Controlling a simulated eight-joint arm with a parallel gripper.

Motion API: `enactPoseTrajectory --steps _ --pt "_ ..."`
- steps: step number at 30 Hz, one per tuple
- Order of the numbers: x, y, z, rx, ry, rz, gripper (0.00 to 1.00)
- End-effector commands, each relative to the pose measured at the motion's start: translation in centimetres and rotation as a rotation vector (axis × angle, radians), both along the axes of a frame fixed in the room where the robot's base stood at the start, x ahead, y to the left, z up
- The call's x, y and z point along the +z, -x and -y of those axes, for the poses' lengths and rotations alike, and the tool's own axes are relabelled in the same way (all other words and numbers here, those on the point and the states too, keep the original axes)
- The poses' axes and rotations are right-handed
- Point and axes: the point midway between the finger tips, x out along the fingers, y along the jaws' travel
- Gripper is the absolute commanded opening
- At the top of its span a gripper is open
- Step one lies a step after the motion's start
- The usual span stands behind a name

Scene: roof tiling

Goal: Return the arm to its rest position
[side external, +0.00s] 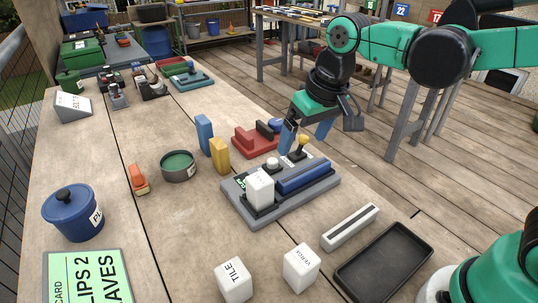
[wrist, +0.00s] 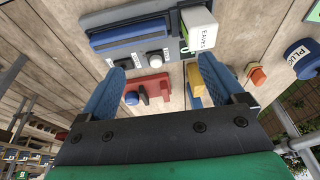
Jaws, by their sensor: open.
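My gripper (side external: 304,142) hangs from the green and black arm over the far right end of the grey board (side external: 232,189), its blue fingers pointing down. The fingers are spread apart with nothing between them. In the wrist view my gripper (wrist: 162,64) shows both blue fingers apart, with the board beyond them. How high the fingertips are above the board is hard to tell.
A red block set (side external: 254,142) and blue (side external: 204,135) and yellow (side external: 219,155) uprights stand close to my gripper. White TILE (side external: 233,280) and VERGE (side external: 301,268) blocks, a grey bar (side external: 350,227) and a black tray (side external: 384,264) lie in front. The blue PLUG pot (side external: 72,213) is left.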

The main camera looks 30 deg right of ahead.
Motion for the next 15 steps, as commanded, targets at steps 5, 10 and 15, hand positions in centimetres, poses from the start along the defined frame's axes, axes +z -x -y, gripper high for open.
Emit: enactPoseTrajectory --steps 5,10,15 --pt "0.1 3.1 3.3 -0.01 0.009 0.168 0.89" --pt "-0.6 4.9 5.1 -0.014 0.033 0.287 0.89" --pt "-1.0 5.5 5.8 -0.015 0.049 0.34 0.89"
